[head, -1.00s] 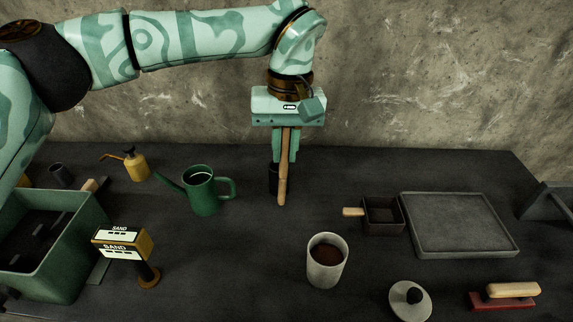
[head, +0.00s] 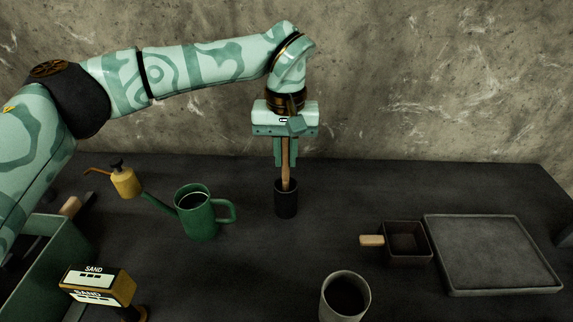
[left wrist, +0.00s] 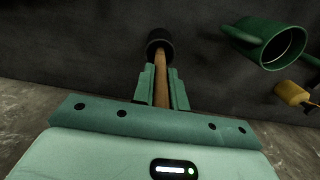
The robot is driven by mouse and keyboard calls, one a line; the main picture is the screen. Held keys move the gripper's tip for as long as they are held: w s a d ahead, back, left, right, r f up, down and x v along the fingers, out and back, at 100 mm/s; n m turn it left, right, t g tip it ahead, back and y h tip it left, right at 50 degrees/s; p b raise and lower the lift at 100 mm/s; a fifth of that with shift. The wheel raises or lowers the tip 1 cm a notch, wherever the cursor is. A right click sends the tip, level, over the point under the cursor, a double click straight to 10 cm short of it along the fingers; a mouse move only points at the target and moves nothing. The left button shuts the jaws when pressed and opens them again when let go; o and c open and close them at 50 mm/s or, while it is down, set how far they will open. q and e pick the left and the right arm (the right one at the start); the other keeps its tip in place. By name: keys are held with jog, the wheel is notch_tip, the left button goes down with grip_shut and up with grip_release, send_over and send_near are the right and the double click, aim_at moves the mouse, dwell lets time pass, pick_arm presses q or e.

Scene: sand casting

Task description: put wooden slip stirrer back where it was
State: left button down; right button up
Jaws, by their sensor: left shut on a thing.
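The wooden slip stirrer (head: 286,172) is a brown stick held upright in my left gripper (head: 285,163), which points down and is shut on it. Its lower end is at the mouth of a small black cup (head: 286,203) standing on the table, and appears to be inside it. In the left wrist view the stirrer (left wrist: 162,80) runs between the fingers toward the black cup (left wrist: 158,42). How deep it sits is hidden. My right gripper is not in view.
A small wooden-handled box (head: 405,245) and a grey tray (head: 493,288) are right.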

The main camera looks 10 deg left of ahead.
pick_arm(q)
notch_tip(320, 180, down, 2)
jog(key=shift+f, duration=0.1)
jog(key=shift+w, duration=0.15)
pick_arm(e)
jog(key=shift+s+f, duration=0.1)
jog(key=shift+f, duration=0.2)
pick_arm(q)
jog(key=c, duration=1.4)
grip_release()
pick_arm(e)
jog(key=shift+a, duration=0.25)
pick_arm(q)
notch_tip(320, 180, up, 12)
jog(key=p, duration=0.4)
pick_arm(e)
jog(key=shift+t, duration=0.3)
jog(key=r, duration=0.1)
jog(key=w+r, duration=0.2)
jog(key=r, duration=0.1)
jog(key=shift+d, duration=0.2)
